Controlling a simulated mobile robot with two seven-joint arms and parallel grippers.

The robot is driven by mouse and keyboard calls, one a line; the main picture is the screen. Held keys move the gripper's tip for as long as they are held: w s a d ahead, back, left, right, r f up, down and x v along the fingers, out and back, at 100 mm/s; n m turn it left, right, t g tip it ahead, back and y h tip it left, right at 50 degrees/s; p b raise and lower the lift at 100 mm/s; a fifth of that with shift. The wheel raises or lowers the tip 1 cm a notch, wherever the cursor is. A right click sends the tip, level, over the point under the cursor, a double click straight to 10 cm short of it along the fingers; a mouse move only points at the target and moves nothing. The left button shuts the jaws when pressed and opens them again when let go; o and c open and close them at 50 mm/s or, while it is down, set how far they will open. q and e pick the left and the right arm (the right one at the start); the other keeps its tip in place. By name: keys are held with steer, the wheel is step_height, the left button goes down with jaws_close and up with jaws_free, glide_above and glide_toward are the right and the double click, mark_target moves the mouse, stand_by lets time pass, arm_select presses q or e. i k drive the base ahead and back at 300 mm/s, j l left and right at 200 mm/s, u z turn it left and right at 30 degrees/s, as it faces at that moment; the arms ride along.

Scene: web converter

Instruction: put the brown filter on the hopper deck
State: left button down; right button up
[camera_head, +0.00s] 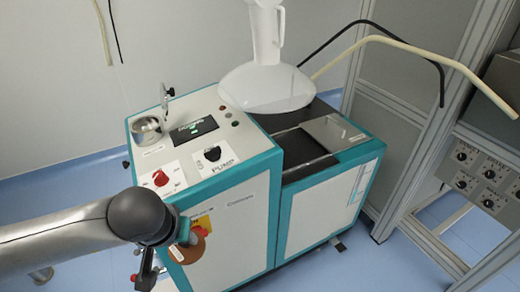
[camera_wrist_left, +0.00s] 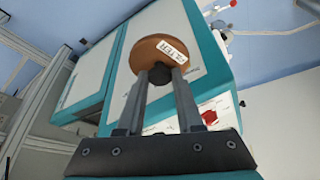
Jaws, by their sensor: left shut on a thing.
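The brown filter (camera_wrist_left: 150,50) is a round disc with a white label, held in my left gripper (camera_wrist_left: 160,76). The two fingers are shut on its dark hub in the left wrist view. In the head view, the brown filter (camera_head: 187,250) shows partly behind my left gripper, low in front of the machine's front panel. The hopper deck (camera_head: 302,150) looks to be the dark top on the machine's right part, beside and below the white hopper (camera_head: 268,85). The filter is well left of and below this deck. My right gripper is not in view.
The machine's left top carries a metal cup (camera_head: 147,130), a red knob (camera_head: 160,178), a black knob (camera_head: 212,154) and a small display (camera_head: 195,129). A teal edge (camera_head: 235,168) borders it. Grey cabinets (camera_head: 405,110) stand at the right. Hoses pass behind the hopper.

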mark_target(295, 148)
steer(key=l+u, duration=0.65)
steer(key=u, duration=0.15)
steer(key=l+u, duration=0.4)
steer(key=k+l+u, duration=0.1)
steer(key=l, duration=0.3)
steer(key=k+l+u, duration=0.1)
steer(key=l, duration=0.25)
steer(key=k+l+u, duration=0.1)
steer(key=k+l, duration=0.15)
steer(key=k+l+u, duration=0.1)
steer(key=l, duration=0.35)
steer(key=k+l, duration=0.2)
steer(key=l, duration=0.2)
steer(key=k+l, duration=0.45)
steer(key=l, duration=0.3)
